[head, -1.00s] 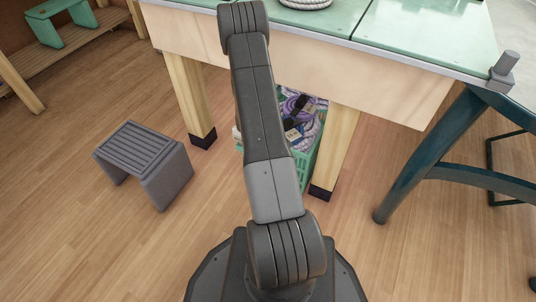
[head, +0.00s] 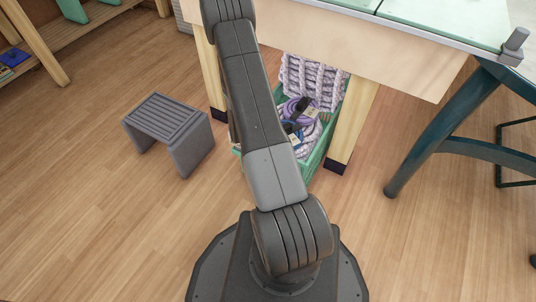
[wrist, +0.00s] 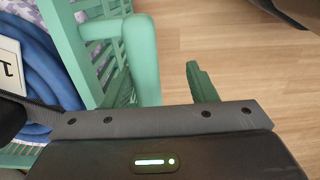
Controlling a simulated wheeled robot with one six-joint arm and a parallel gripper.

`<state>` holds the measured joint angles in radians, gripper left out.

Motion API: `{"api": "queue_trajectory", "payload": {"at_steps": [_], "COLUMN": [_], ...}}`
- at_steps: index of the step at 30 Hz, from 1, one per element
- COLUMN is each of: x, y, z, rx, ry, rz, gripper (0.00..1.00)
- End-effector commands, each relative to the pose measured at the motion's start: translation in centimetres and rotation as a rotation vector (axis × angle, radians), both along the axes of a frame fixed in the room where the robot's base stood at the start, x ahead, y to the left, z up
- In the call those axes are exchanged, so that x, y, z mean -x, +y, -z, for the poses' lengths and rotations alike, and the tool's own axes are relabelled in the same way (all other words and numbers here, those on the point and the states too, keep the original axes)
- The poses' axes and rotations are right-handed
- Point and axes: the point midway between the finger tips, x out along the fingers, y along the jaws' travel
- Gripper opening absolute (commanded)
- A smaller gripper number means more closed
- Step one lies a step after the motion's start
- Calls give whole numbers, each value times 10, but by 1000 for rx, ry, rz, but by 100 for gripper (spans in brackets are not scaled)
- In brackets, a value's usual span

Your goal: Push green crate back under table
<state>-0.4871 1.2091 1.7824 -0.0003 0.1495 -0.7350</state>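The green crate (head: 318,160) stands on the floor between the table's near legs, its near end a little in front of the right leg. It holds pale and purple ropes, a purple coil and a dark item. My arm covers its left part in the head view. My gripper is hidden in the head view. In the wrist view my gripper (wrist: 155,88) is open, with a finger standing clear at right. A blue coil with a white tag lies inside at left.
The table (head: 395,50) stands over the crate, with a wooden leg (head: 352,125) close at its right. A grey step stool (head: 170,130) stands at left. A dark teal trestle leg (head: 430,130) is at right.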

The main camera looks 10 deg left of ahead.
Motion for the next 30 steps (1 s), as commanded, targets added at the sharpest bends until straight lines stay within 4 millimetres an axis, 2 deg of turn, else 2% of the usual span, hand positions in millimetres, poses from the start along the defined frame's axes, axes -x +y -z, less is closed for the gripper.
{"api": "queue_trajectory", "payload": {"at_steps": [1, 6, 12, 20, 27, 30], "x": [7, 4, 4, 4, 3, 4], "y": [2, 2, 1, 1, 1, 1], "z": [-7, -41, -64, -72, -70, -64], "rx": [1, -1, 0, 1, 1, 1], "ry": [3, 0, 0, 1, 1, 1], "rz": [-3, 0, 0, 0, 0, 0], "gripper": [47, 47, 47, 47, 47, 47]}}
